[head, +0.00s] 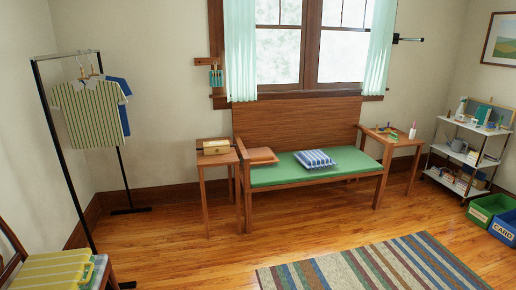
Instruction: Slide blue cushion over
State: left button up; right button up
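A blue and white striped cushion (315,159) lies on the green seat (285,173) of a wooden bench, a little right of the seat's middle. An orange-brown cushion or folded item (262,156) lies at the left end of the same seat, apart from the blue cushion. The bench has a tall wooden back (295,122) and stands under the window. Neither of my grippers shows in the head view.
Small wooden tables stand left (207,160) and right (392,138) of the bench. A clothes rack (66,130) stands at the left, a shelf cart (463,172) and crates (489,208) at the right. A striped rug (375,268) lies in front; wooden floor around it is clear.

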aim_at(315, 159)
jog(key=i+j+u, duration=0.15)
jog(key=i, duration=0.5)
jog(key=i+j+u, duration=0.15)
jog(key=i, duration=0.55)
jog(key=i+j+z, duration=0.15)
jog(key=i+j, duration=0.2)
jog(key=i+j+z, duration=0.2)
jog(key=i+j, duration=0.2)
jog(key=i+j+z, duration=0.15)
jog(key=i+j, duration=0.25)
jog(key=i+j+z, duration=0.15)
jog(key=i+j, duration=0.15)
jog(key=j, duration=0.25)
